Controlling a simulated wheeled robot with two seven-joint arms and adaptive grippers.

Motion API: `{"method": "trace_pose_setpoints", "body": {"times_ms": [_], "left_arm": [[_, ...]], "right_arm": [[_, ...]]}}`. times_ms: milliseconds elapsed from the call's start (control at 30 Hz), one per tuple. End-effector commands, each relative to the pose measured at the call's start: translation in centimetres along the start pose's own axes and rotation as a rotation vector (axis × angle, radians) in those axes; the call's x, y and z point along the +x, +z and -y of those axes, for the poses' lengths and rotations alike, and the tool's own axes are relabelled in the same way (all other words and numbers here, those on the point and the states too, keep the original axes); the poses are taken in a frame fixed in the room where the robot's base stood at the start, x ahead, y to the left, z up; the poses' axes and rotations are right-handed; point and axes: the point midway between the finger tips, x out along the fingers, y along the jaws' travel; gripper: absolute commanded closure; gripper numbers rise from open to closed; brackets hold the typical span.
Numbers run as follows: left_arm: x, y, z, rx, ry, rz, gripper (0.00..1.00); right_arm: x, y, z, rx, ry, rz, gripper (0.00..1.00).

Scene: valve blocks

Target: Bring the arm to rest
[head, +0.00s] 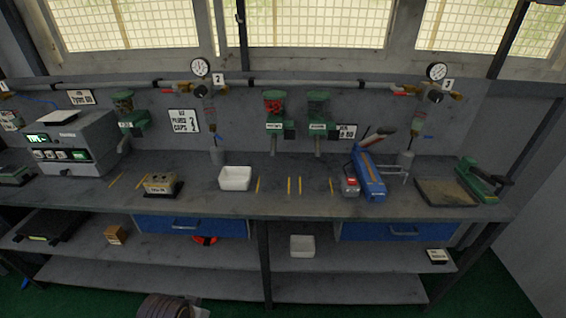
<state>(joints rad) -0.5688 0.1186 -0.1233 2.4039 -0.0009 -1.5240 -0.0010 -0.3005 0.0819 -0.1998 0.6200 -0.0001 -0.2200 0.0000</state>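Neither of my arms nor grippers shows in the head view. The workbench (300,207) stretches across the view with nothing of mine over it. A white bin (235,178) sits left of the middle of the benchtop. A small block on a dark base (160,184) stands to its left. A blue device (369,176) with a raised lever stands right of the middle, beside a small grey and red item (350,186).
A grey machine (72,143) stands at the left, a dark tray (446,192) at the right. Green units (274,108) and a pipe (300,84) with gauges line the back. Shelves below hold a white bin (302,246). Benchtop between the yellow strips is clear.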

Motion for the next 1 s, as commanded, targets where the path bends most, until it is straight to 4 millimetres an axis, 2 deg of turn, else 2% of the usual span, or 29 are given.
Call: {"method": "trace_pose_setpoints", "body": {"times_ms": [267, 567, 1000], "left_arm": [[3.9, 0.5, -0.2, 0.000, 0.003, 0.014, 1.00], [11.3, 2.3, -0.5, 0.004, 0.007, 0.040, 1.00], [21.7, 7.4, -1.1, 0.010, 0.013, 0.078, 1.00]], "right_arm": [[0.0, 0.0, 0.0, 0.000, 0.000, 0.000, 0.60], [0.0, -0.1, 0.1, 0.000, -0.001, 0.000, 0.60], [0.0, -0.1, 0.4, 0.001, -0.004, -0.001, 0.60]]}}
